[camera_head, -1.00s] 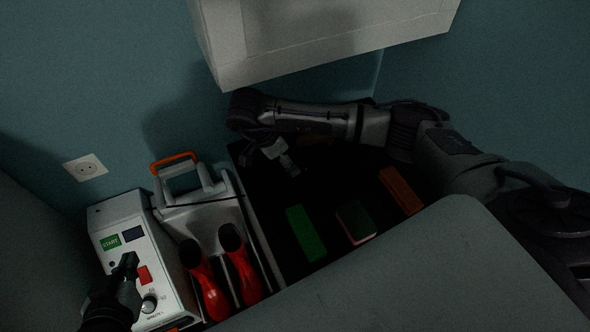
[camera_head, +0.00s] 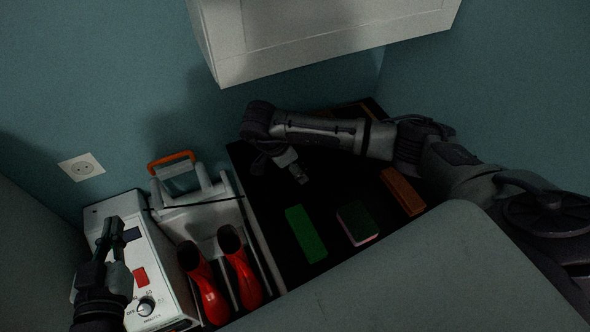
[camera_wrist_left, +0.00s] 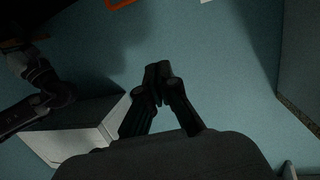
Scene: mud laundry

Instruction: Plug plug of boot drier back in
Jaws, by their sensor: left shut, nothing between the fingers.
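A white wall socket (camera_head: 82,167) is on the teal wall at the left of the head view; nothing is plugged into it. The boot drier (camera_head: 200,220) stands below and right of it, with an orange handle (camera_head: 172,160) and two red boots (camera_head: 206,290). I cannot make out its plug or cord. My left gripper (camera_head: 115,225) is shut and empty over the white control box, below the socket. Its shut fingertips also show in the left wrist view (camera_wrist_left: 158,75). My right gripper (camera_head: 295,170) is over the black surface; its jaws are unclear.
The white control box (camera_head: 165,265) has a red button and a dial. The black surface (camera_head: 270,215) holds a green block (camera_head: 305,233), a green-and-pink sponge (camera_head: 358,222) and an orange-brown block (camera_head: 403,191). A white cabinet (camera_head: 320,40) hangs on the wall above.

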